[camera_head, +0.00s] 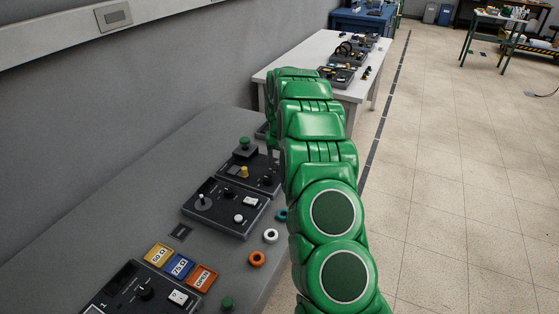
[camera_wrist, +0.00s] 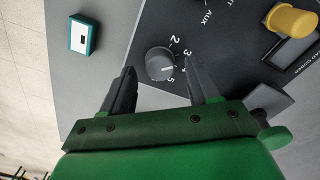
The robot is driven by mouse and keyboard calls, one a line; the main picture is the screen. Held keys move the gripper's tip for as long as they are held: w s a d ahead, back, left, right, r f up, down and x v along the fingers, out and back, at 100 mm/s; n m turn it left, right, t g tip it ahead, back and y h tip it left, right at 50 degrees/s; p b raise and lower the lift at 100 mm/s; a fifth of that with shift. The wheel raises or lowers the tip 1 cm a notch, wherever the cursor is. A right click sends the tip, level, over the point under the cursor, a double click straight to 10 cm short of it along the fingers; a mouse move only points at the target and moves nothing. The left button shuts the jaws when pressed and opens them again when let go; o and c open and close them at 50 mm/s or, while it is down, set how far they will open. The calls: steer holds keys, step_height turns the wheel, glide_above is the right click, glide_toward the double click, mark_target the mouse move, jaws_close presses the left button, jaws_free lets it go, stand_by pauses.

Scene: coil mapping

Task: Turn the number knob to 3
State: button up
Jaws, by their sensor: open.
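The number knob (camera_wrist: 160,63) is a round dark grey dial on a dark panel in the wrist view. Printed numbers 2, 3 and 5 show around its right side, with one between 3 and 5 partly covered by a finger. A short white mark on the knob points to the right, roughly between 3 and 5; its exact number is hard to tell. My gripper (camera_wrist: 159,66) is open, with one finger on each side of the knob. I cannot tell whether the fingers touch it. In the head view my green arm hides the gripper.
A yellow knob (camera_wrist: 291,20) stands right of the number knob, and a teal block (camera_wrist: 84,35) lies left on the grey table.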

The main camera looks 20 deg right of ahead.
mark_target(279, 162)
step_height(279, 162, up, 6)
steer(key=shift+f, duration=0.1)
steer(key=shift+r, duration=0.35)
steer(key=shift+s+r, duration=0.1)
steer(key=s+a+r, duration=0.4)
steer(key=s+r, duration=0.1)
steer(key=s, duration=0.3)
steer(key=s+a+r+n, duration=0.1)
steer(key=s+a+r, duration=0.2)
steer(key=s+r, duration=0.35)
steer(key=s+a+r, duration=0.4)
steer(key=s, duration=0.5)
steer(key=s+a+g, duration=0.1)
steer(key=s+a, duration=0.1)
steer(key=s, duration=1.4)
steer(key=s+a+n, duration=0.1)
steer(key=s, duration=1.6)
steer(key=shift+a+f+g, duration=0.35)
steer(key=shift+f+g, duration=0.05)
